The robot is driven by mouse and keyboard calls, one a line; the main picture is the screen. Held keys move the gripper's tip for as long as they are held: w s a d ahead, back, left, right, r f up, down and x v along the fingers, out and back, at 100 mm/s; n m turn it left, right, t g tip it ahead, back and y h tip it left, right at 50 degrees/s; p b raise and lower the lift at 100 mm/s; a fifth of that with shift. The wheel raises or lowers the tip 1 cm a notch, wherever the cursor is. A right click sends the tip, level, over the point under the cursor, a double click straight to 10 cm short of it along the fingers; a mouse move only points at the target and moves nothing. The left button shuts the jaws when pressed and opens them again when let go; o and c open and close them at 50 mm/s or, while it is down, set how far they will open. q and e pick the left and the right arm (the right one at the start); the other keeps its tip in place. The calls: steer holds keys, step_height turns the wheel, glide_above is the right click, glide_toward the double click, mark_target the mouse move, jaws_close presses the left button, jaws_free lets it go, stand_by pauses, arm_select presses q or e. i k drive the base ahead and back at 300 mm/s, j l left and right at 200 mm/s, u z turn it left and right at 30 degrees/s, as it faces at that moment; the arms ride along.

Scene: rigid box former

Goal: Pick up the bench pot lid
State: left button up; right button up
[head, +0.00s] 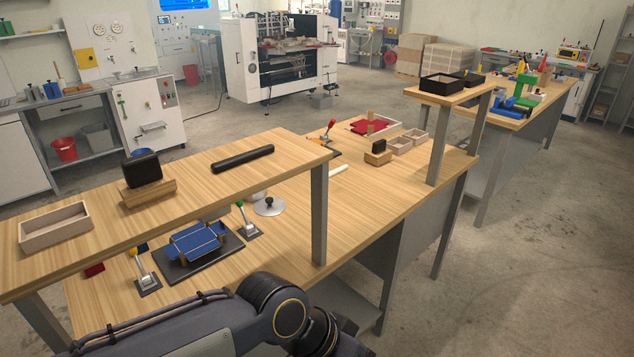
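The bench pot lid looks to be the round silver-grey disc with a dark knob (269,207). It lies on the wooden bench (345,220) in the head view, just right of a green-knobbed toggle clamp (246,225). A pale round thing (259,195), perhaps the pot, shows partly behind it under the raised shelf's edge. My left arm crosses the bottom of the picture in front of the bench, well short of the lid. Neither of my grippers is in view.
A raised wooden shelf (225,185) overhangs the bench's left part, with a post (319,215) right of the lid. A blue box form on a black plate (197,244) and a yellow-knobbed clamp (144,272) stand left. Bench right of the lid is mostly clear.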

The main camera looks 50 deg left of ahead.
mark_target(269, 206)
steer(key=i+u, duration=0.25)
steer(key=i, duration=0.2)
steer(key=i+u, duration=0.25)
steer(key=i, duration=0.15)
steer(key=i+l+u, duration=0.25)
steer(key=i, duration=0.2)
steer(key=i+l+u, duration=0.25)
steer(key=i, duration=0.15)
steer(key=u, duration=0.45)
steer(key=i+j+u, duration=0.1)
steer(key=u, duration=0.75)
steer(key=i+u, duration=0.15)
steer(key=u, duration=0.75)
steer(key=i+l+u, duration=0.1)
steer(key=u, duration=0.3)
steer(key=i+j+u, duration=0.1)
steer(key=i+u, duration=0.2)
steer(key=u, duration=0.2)
